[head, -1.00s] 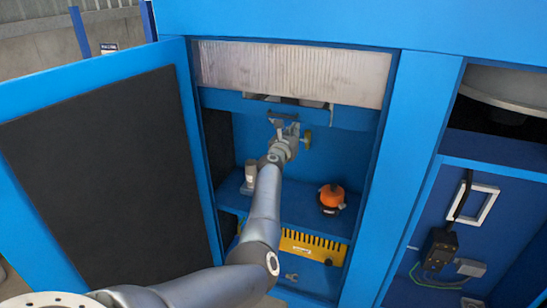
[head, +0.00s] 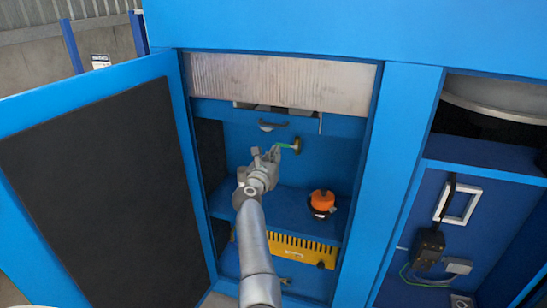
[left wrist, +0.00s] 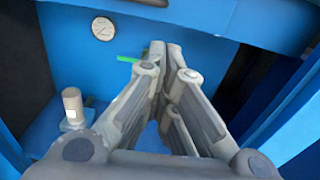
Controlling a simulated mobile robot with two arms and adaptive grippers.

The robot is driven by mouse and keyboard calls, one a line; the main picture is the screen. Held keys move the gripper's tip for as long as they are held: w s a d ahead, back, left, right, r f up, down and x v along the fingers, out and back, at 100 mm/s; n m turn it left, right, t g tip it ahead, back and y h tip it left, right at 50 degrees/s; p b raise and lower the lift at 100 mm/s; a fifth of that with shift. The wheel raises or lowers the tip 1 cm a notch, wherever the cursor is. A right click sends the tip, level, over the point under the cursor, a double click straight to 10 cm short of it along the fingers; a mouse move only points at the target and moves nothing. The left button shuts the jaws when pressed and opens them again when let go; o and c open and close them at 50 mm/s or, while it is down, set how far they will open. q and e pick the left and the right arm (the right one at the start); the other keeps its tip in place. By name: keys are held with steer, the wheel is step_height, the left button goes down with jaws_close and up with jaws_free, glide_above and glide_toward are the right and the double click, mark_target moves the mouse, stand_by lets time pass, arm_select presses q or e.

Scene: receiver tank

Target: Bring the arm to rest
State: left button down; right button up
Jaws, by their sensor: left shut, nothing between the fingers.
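My left arm reaches into the open blue cabinet. My left gripper (head: 266,154) is shut and empty, its fingertips pointing toward the back panel, a little below and left of a brass fitting (head: 297,145) with a green lever (head: 284,146). In the left wrist view the gripper fingers (left wrist: 165,48) are together, and the green lever (left wrist: 127,59) shows just left of their tips. I cannot tell the exact gap between the fingertips and the lever. My right gripper is not in view.
The cabinet door (head: 95,185) stands open at left. An orange and black object (head: 323,202) sits on the shelf, above a yellow slotted part (head: 300,248). A dark handle (head: 272,125) is above the gripper. The left wrist view shows a gauge (left wrist: 103,28) and a grey cylinder (left wrist: 72,105).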

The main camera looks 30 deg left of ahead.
arm_select(q)
steer(key=s+d+f+m+g+h, duration=0.15)
steer(key=d+f+m, duration=0.3)
steer(key=f, duration=0.55)
steer(key=s+d+f+m+g+h, duration=0.15)
steer(key=d+f+m, duration=0.35)
steer(key=f, duration=0.5)
steer(key=s+d+f+m+g, duration=0.3)
steer(key=s+f+m, duration=0.35)
steer(key=f, duration=0.45)
steer(key=s+d+f+m+g, duration=0.2)
steer(key=s+f+m, duration=0.4)
steer(key=f, duration=0.4)
steer(key=s+d+f+m+g, duration=0.15)
steer(key=s+f+m, duration=0.25)
steer(key=s+f, duration=0.5)
steer(key=s+d+f+m+g+h, duration=0.1)
steer(key=s+f+m+g, duration=0.3)
steer(key=s, duration=0.9)
steer(key=s+d+f+m+g, duration=0.15)
steer(key=s+f+m, duration=0.45)
steer(key=s, duration=0.6)
steer(key=s+f+m, duration=0.2)
steer(key=s, duration=0.6)
steer(key=s+f+m+g, duration=0.1)
steer(key=s+m, duration=0.2)
steer(key=s, duration=0.5)
steer(key=shift+a+f+g+b, duration=0.15)
steer(key=shift+f+g+b, duration=0.15)
steer(key=shift+f+b, duration=0.1)
